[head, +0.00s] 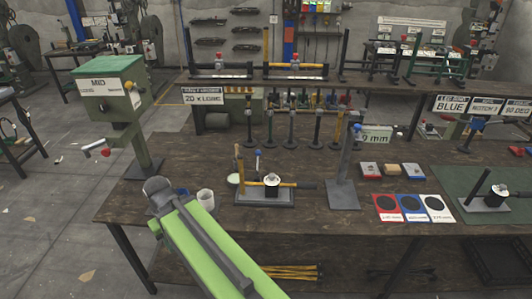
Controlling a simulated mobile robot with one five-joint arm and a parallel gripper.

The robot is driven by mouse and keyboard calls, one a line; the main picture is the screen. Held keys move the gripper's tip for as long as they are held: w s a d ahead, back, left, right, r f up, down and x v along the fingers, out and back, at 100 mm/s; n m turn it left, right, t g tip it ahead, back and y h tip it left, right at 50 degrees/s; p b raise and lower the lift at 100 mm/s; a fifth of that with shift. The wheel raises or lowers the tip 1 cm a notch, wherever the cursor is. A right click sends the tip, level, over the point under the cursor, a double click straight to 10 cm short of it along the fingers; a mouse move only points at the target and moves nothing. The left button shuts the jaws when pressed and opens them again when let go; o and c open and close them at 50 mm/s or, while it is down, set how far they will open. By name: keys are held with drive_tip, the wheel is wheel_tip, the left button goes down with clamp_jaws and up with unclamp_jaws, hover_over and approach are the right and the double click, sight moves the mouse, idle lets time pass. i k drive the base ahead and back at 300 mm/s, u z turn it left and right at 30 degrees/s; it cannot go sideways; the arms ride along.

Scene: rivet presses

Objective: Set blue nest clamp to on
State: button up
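A dark nest plate (264,199) on the front workbench carries a yellow bar, a white round piece (272,180) and an upright lever with a blue tip (258,153). This may be the blue nest clamp; no label on it is readable. A second nest (486,203) stands at the right edge on a green mat, with a dark slanted lever. My green arm rises from the bottom centre, and its grey end (158,190) is over the bench's front left, apart from the nest. No fingers can be made out there.
A green press (110,82) marked MID stands at the left. A grey post (343,180) with a blue knob stands right of the nest. A white cup (205,199) is near my arm. Red, blue and white cards (413,208) lie to the right. Bench front between is mostly clear.

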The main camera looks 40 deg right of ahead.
sight(258, 153)
drive_tip(key=z, duration=0.25)
drive_tip(key=i, duration=1)
drive_tip(key=u, duration=0.1)
